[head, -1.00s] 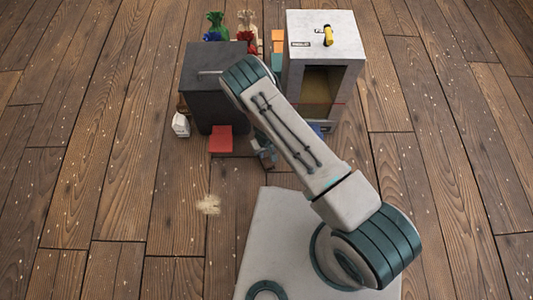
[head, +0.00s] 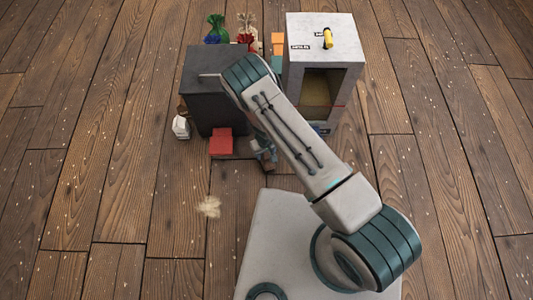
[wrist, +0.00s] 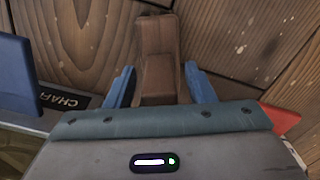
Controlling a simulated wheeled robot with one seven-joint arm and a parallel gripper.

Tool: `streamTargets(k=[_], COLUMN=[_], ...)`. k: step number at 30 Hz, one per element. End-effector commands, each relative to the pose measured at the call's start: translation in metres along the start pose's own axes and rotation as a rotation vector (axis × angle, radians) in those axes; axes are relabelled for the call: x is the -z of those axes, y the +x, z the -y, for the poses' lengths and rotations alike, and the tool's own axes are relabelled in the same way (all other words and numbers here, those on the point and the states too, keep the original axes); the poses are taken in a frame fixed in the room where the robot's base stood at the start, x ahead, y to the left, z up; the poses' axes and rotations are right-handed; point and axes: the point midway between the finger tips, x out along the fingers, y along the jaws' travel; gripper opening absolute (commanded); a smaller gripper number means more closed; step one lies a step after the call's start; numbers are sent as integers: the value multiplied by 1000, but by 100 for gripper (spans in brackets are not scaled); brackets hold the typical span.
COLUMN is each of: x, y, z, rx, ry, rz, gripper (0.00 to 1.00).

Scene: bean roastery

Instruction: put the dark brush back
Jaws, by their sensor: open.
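A brown, block-shaped thing with a narrower upper part, which looks like the dark brush (wrist: 158,55), lies between the blue fingers of my gripper (wrist: 161,85) in the wrist view. The fingers are open, one on each side, with a small gap showing beside it. In the head view the brush (head: 268,164) is a small dark brown patch beside the red block, partly hidden by my gripper and arm. My gripper (head: 260,150) is low there, in front of the dark box. Whether the brush touches the floor is unclear.
A dark box (head: 215,100) and a pale open-fronted machine (head: 350,75) with a yellow lever stand behind. A red block (head: 221,142) and white bag (head: 181,127) stand nearby. A dark "CHAFF" label (wrist: 62,100) is left in the wrist view. A beige pile (head: 208,207) lies on open floor.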

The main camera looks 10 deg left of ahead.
Motion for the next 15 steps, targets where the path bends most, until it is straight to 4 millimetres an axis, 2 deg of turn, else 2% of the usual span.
streamTargets(k=[1, 6, 10, 15], x=[1, 0, 0, 0], y=[-17, -55, -80, -98], z=[0, 0, 0, 0], rx=[2, 2, 1, 1], ry=[1, 3, 2, 2], rz=[-2, -1, -1, 0], gripper=[49, 49, 49, 49])
